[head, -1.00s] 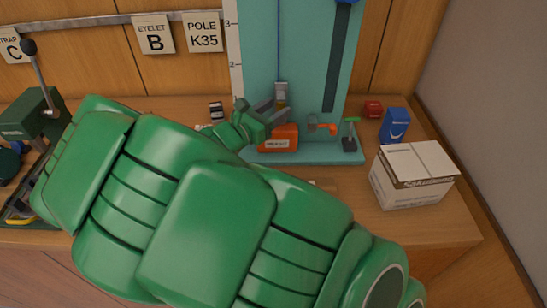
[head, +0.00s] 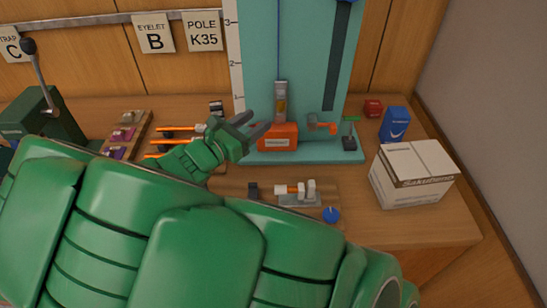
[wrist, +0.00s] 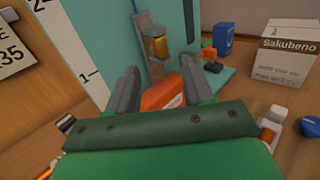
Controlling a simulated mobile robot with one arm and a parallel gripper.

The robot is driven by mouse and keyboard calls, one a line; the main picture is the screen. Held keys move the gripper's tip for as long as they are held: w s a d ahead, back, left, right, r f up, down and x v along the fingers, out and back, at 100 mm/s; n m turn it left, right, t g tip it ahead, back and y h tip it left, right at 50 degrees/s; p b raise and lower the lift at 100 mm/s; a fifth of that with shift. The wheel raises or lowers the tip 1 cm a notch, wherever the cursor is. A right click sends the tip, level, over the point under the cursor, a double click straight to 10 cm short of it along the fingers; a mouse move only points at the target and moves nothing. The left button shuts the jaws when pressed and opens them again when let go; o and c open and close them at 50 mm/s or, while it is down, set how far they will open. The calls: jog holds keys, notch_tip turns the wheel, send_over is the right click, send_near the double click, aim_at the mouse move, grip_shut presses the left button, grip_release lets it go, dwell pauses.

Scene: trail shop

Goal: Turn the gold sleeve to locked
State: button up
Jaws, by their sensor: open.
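The gold sleeve (head: 281,105) sits below a grey block on the blue cord, in front of the teal board (head: 262,60) and above an orange block (head: 277,137). It shows also in the wrist view (wrist: 159,45), upright, beyond my fingertips. My gripper (head: 256,124) is open and empty, left of the sleeve and apart from it. In the wrist view the gap between my fingers (wrist: 158,72) faces the orange block and the sleeve's lower end. I cannot read any lock mark on the sleeve.
A small green-topped stand (head: 350,133) and an orange clamp-like part (head: 321,124) stand right of the sleeve. A white box (head: 413,175) and a blue pack (head: 395,125) are farther right. Orange rods lie left by my gripper; a small fixture (head: 298,192) lies in front.

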aim_at(278, 106)
jog(key=w+d+r+m+g+h, duration=0.2)
jog(key=w+r+m+g+h, duration=0.45)
jog(key=m, duration=1.15)
jog(key=d+f+m+g, duration=0.1)
jog(key=f+m, duration=0.1)
jog(key=d+f+m+g, duration=0.1)
jog(key=f+m+g, duration=0.1)
jog(key=m, duration=0.1)
jog(key=d+f+m+g+y, duration=0.1)
jog(key=f+m, duration=0.1)
jog(key=shift+w+d+f+m+g, duration=0.25)
jog(key=shift+w+d+f+m, duration=0.05)
jog(key=shift+d, duration=0.05)
jog(key=shift+s+d+n+t+y, duration=0.15)
jog(key=shift+n+t+y, duration=0.45)
jog(key=shift+n+t, duration=0.65)
jog(key=shift+s+a+n+t+y, duration=0.1)
jog(key=shift+n+t+y, duration=0.6)
jog(key=shift+t, duration=1)
jog(key=shift+s+d+n+t+y, duration=0.15)
jog(key=shift+n+t+y, duration=0.3)
jog(key=shift+n+t, duration=0.85)
jog(key=shift+a+t+y, duration=0.1)
jog(key=shift+t+y, duration=0.2)
jog(key=shift+t, duration=0.25)
